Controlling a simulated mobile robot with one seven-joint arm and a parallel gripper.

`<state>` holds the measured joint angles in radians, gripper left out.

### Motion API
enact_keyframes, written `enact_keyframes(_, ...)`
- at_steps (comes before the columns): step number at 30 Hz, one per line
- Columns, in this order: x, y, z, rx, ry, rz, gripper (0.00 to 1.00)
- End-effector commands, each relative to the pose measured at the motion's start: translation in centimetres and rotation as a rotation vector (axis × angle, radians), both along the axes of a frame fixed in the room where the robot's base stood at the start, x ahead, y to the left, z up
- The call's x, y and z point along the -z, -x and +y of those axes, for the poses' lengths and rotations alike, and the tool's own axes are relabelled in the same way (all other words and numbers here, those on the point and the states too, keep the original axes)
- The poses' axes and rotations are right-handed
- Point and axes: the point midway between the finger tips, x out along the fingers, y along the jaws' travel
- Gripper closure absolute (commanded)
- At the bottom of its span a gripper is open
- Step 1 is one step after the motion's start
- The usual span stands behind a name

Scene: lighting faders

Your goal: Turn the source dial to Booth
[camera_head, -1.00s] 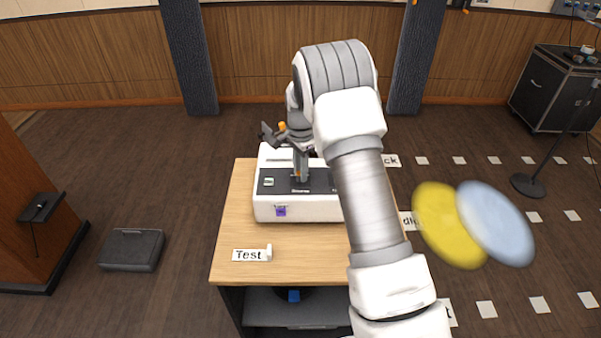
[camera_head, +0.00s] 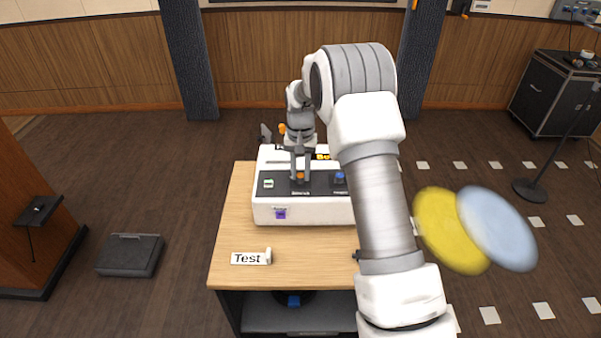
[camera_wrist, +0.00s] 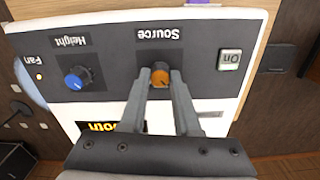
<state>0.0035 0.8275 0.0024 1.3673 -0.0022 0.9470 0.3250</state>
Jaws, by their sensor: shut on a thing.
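The source dial is an orange knob (camera_wrist: 160,76) under the upside-down word "Source" on the dark panel of a white console (camera_head: 300,213). In the wrist view my gripper (camera_wrist: 161,80) has one finger on each side of the knob and is shut on it. In the head view my gripper (camera_head: 300,176) points down at the panel, with a bit of the orange knob (camera_head: 300,176) showing between the fingers. A yellow-on-black label (camera_wrist: 98,127) ending in "oth" is partly hidden by my gripper. The dial's pointer cannot be made out.
A blue Height knob (camera_wrist: 77,78) and a green-lit On switch (camera_wrist: 229,60) flank the dial. The console stands on a wooden table (camera_head: 310,268) with a Test label (camera_head: 248,258). Blurred yellow (camera_head: 446,232) and blue (camera_head: 497,237) discs hang at the right.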

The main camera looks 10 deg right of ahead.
Motion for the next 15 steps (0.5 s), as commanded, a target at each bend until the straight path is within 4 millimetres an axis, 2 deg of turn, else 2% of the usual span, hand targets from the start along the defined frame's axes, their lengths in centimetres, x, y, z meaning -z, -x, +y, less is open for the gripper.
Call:
enact_keyframes(6, -0.10, -0.05, 0.03, -0.095, -0.001, -0.001, 1.00)
enact_keyframes(15, -0.12, -0.05, 0.05, -0.144, 0.000, -0.002, 1.00)
